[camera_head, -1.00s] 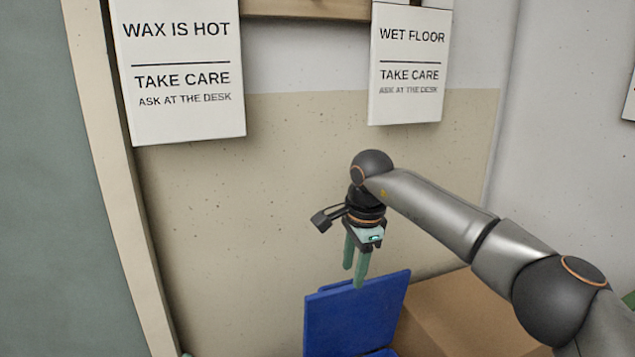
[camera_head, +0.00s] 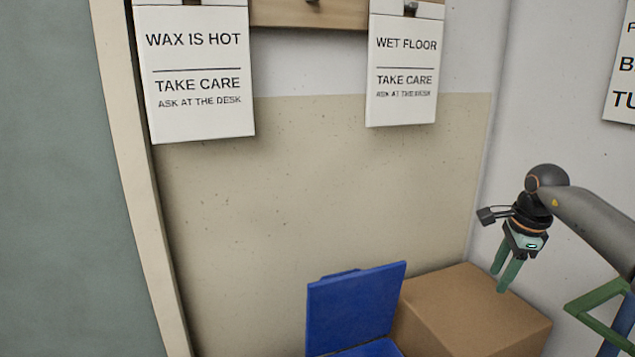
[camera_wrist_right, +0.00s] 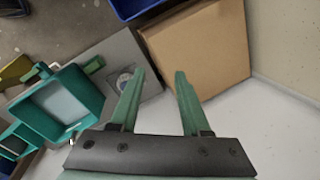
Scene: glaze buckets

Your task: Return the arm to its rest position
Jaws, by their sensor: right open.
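My right gripper (camera_head: 505,277) is at the right of the head view, pointing down. Its two green fingers are apart, with nothing between them. It is beside the upper right of a brown cardboard box (camera_head: 475,312). In the right wrist view the open fingers (camera_wrist_right: 160,82) show empty, with the box (camera_wrist_right: 200,50) beyond them. My right arm (camera_head: 595,222) comes in from the right edge. My left gripper is not in view.
A blue bin with a raised lid (camera_head: 355,308) stands left of the box. Signs reading "WAX IS HOT" (camera_head: 198,75) and "WET FLOOR" (camera_head: 402,75) hang from a wooden rail. The right wrist view shows a teal container (camera_wrist_right: 65,100) and a grey surface (camera_wrist_right: 112,50).

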